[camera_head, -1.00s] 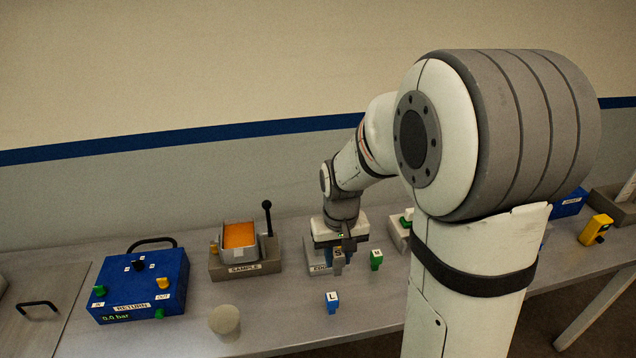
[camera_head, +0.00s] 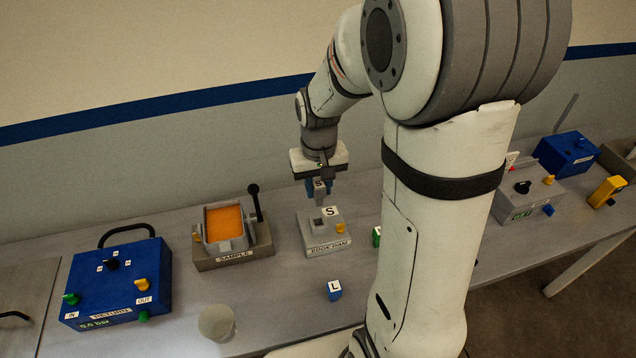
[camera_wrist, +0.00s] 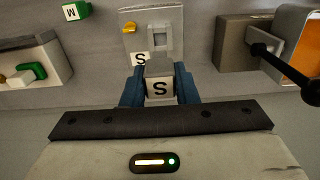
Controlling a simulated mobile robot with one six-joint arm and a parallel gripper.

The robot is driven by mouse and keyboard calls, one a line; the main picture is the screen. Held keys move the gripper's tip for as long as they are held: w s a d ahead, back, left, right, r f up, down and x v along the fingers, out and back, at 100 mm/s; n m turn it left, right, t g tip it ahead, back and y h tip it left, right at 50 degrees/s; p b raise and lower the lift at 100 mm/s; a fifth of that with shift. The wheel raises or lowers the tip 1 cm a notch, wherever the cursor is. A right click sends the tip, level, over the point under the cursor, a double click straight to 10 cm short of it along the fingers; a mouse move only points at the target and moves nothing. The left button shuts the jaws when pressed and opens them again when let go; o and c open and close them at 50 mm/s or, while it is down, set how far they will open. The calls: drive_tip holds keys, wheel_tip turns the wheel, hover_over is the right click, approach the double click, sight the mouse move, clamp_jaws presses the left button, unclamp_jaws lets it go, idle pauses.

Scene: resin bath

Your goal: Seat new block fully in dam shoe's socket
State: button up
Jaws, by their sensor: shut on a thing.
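My gripper (camera_head: 319,190) is shut on a grey block marked S, which shows between the blue fingers in the wrist view (camera_wrist: 159,82). The grey dam shoe (camera_head: 318,251), labelled EDGE DAM, stands on the bench with a yellow knob and an S plate on top. Its square socket (camera_head: 319,222) looks empty. In the head view the held block is above the socket, with a visible gap. In the wrist view the shoe (camera_wrist: 173,15) and socket (camera_wrist: 162,38) lie just beyond the block, whose lower end is hidden.
A SAMPLE stand (camera_head: 235,258) with an orange tray and black lever is left of the shoe. A blue L block (camera_head: 334,291) lies in front. A green M block (camera_wrist: 72,12) is nearby. A blue RETURN box (camera_head: 120,280) and a round cup (camera_head: 217,322) are further left.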

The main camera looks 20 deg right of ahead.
sight(318, 204)
drive_tip(key=shift+s+f+b, duration=0.1)
drive_tip(key=shift+f+b, duration=2.25)
drive_tip(key=shift+f, duration=0.55)
drive_tip(key=shift+f+b, duration=1.8)
drive_tip(key=shift+f, duration=0.25)
drive_tip(key=o, duration=1)
drive_tip(key=shift+r, duration=0.1)
wheel_tip(318, 204, up, 8)
drive_tip(key=shift+a+f, duration=0.1)
drive_tip(key=shift+f, duration=0.05)
drive_tip(key=shift+s, duration=0.1)
drive_tip(key=s+r+t, duration=0.1)
drive_tip(key=s, duration=0.3)
drive_tip(key=s+r+t, duration=0.1)
drive_tip(key=s, duration=0.4)
drive_tip(key=s+r+t, duration=0.1)
drive_tip(key=s+r, duration=0.1)
drive_tip(key=s, duration=0.3)
